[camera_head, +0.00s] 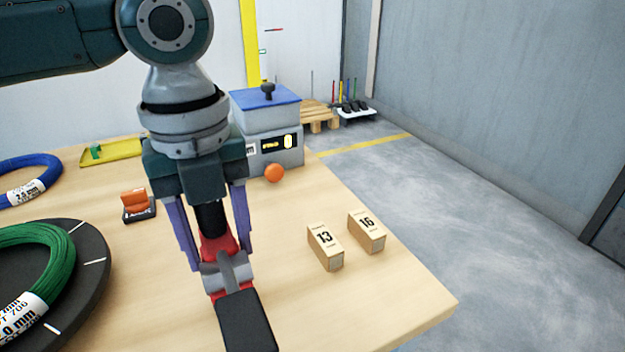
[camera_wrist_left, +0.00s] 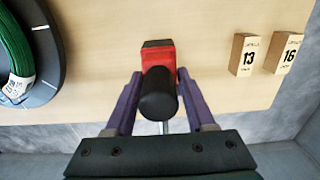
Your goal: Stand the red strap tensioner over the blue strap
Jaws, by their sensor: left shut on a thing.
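The red strap tensioner (camera_head: 218,246) has a red body, grey metal parts and a long black handle. It also shows in the left wrist view (camera_wrist_left: 159,58), with a black round grip toward me. My left gripper (camera_head: 220,262) has its purple fingers on both sides of the tensioner and is shut on it, over the front part of the table. I cannot tell whether the tensioner touches the table. I cannot make out a blue strap in either view. A blue coil (camera_head: 40,168) with a white label shows at the far left. My right gripper is out of view.
A green coil (camera_head: 62,262) lies on a dark round turntable (camera_head: 95,280) at the left. Boxes marked 13 (camera_head: 325,248) and 16 (camera_head: 367,232) stand at the right. An orange-topped item (camera_head: 137,205) and a grey machine (camera_head: 277,150) stand farther back.

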